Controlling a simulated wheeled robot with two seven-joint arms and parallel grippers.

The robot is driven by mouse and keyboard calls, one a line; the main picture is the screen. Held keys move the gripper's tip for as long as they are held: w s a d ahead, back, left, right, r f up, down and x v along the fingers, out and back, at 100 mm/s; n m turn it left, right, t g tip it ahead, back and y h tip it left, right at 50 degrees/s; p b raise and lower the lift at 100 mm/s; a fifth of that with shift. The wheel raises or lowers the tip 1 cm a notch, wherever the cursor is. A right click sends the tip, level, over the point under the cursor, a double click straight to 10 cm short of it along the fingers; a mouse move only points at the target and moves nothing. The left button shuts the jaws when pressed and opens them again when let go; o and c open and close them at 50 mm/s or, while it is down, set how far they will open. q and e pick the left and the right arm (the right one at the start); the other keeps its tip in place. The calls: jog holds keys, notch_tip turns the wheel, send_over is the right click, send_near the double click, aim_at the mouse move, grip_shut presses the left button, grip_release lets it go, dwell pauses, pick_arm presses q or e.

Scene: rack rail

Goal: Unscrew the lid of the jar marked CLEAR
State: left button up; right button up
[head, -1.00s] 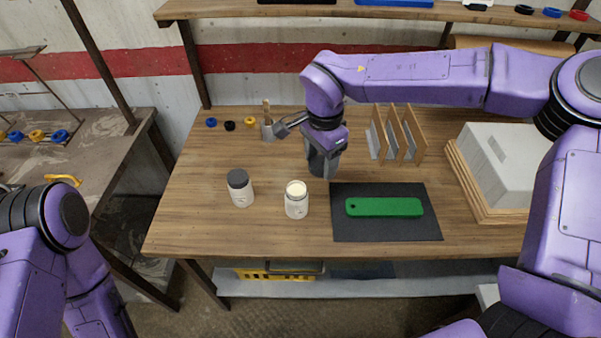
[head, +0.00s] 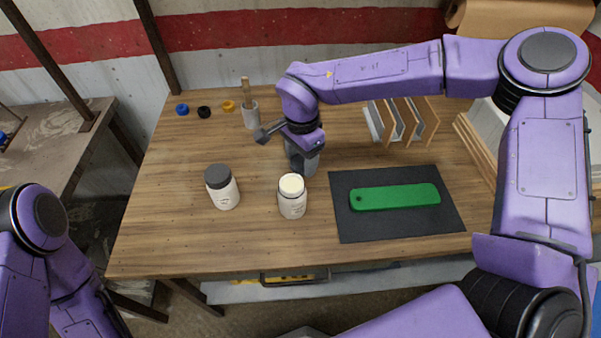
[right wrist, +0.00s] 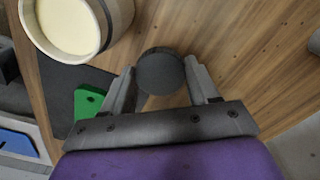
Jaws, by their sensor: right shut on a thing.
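An open white jar (head: 292,205) stands upright on the table with its cream-coloured contents showing. Its rim also shows at the upper left of the right wrist view (right wrist: 100,22). A second white jar (head: 224,194) stands to its left with a dark grey lid (head: 217,177) on. The writing on both jars is too small to read. My right gripper (head: 303,167) is just behind the open jar. In the right wrist view it is shut on a dark round lid (right wrist: 160,72), apart from the jar. My left gripper is out of view; only my left arm shows.
A green bar (head: 394,197) lies on a dark mat (head: 400,229) at right. Upright boards (head: 404,120) stand behind it. A cup with a brush (head: 251,116) and several coloured rings (head: 204,112) are at the back left. The table's left front is clear.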

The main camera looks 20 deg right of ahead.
aim_at(301, 172)
jog(key=shift+f, duration=2.55)
jog(key=shift+s+f, duration=0.1)
jog(key=o, duration=1.2)
jog(key=shift+c, duration=0.2)
notch_tip(301, 172, up, 12)
jog(key=shift+r, duration=0.15)
